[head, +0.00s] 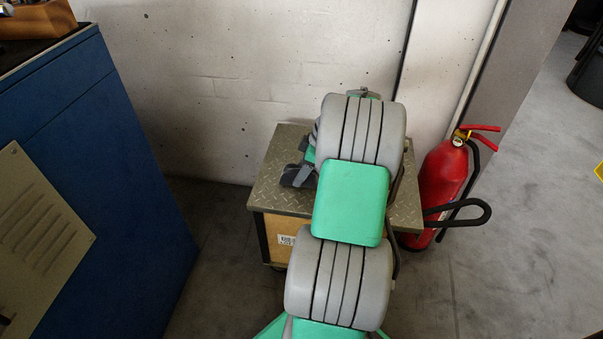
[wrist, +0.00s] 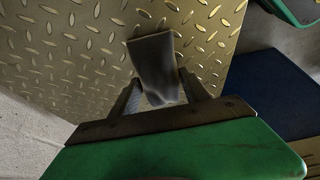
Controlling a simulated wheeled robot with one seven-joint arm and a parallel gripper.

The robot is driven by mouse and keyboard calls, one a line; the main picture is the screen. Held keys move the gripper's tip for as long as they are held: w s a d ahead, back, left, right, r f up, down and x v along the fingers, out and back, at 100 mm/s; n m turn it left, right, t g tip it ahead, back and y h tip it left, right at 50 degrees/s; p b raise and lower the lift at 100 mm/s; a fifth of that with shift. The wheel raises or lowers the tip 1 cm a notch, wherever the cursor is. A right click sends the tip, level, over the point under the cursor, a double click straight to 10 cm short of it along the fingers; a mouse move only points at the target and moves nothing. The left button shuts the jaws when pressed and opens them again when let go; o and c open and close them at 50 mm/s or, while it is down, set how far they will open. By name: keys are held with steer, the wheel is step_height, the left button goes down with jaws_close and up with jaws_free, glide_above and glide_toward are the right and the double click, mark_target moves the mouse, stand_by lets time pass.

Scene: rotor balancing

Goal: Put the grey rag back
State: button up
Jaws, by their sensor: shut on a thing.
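The grey rag (wrist: 153,62) shows in the wrist view as a small dark grey piece of cloth between the two fingers of my gripper (wrist: 158,82). My gripper is shut on it. The rag's far end reaches out past the fingertips over a diamond-plate metal top (wrist: 60,58). I cannot tell whether the rag touches the plate. In the head view my arm hides most of the gripper, and I cannot make out the rag for sure there.
The metal top (head: 270,190) belongs to a small cart with a wooden-coloured body (head: 283,232) and a black handle (head: 465,211), by the wall. A red fire extinguisher (head: 441,190) stands right of it. A blue cabinet (head: 100,180) stands at the left. The plate seen around the rag is bare.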

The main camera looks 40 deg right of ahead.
steer(key=shift+f, duration=0.1)
steer(key=o, duration=1.2)
steer(key=p+v, duration=0.5)
steer(key=v, duration=0.7)
steer(key=w+a+r+m+g+h, duration=0.1)
steer(key=a+m, duration=0.1)
steer(key=a, duration=0.9)
steer(key=w+a+r+m, duration=0.1)
steer(key=a+r+m, duration=0.1)
steer(key=a, duration=0.9)
steer(key=s+a+f+m+h, duration=0.1)
steer(key=s+a+f+m, duration=0.2)
steer(key=s+a, duration=0.7)
steer(key=shift+s+a+f+m+h, duration=0.15)
steer(key=shift+s+a+m+h, duration=0.2)
steer(key=shift+a, duration=0.8)
